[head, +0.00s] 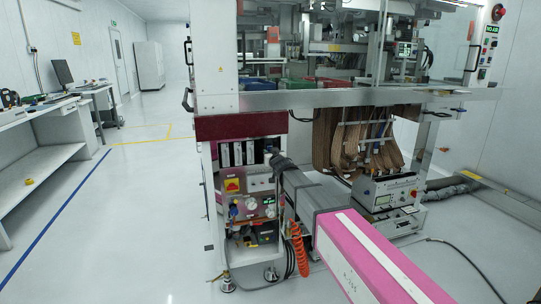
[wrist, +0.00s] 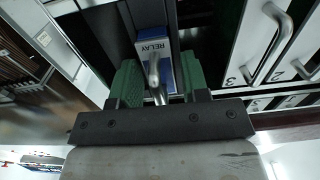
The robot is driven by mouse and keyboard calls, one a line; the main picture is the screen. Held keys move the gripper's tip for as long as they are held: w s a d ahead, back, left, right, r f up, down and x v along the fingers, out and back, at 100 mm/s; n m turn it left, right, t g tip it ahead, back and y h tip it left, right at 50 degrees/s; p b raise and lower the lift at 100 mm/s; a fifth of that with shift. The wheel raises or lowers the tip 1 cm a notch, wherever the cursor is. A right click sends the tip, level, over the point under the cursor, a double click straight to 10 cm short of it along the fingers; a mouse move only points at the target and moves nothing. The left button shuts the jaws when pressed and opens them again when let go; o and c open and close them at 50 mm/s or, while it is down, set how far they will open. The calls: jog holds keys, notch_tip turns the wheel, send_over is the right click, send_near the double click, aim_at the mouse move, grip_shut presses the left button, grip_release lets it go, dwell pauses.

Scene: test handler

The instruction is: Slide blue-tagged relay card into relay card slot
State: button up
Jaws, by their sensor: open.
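The relay card (wrist: 150,22) shows in the wrist view as a blue front with a white label reading RELAY and a metal pull handle. My gripper (wrist: 158,82) is open, with its green finger pads on either side of the card's front and handle. The card is lined up with the rack; how deep it sits in the relay card slot is hidden. In the head view my gripper (head: 273,157) is at the right end of the card rack (head: 238,153), and the card cannot be made out there.
Numbered white card fronts with metal handles (wrist: 264,42) stand right of the relay card in the wrist view. Below the rack is a panel with a red-yellow switch (head: 232,184). Brown cable bundles (head: 355,140) hang to the right. The floor at left is clear.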

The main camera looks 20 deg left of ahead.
jog(key=shift+v, duration=1)
jog(key=o, duration=0.6)
jog(key=v, duration=1)
jog(key=shift+s+d, duration=0.2)
jog(key=shift+s, duration=0.2)
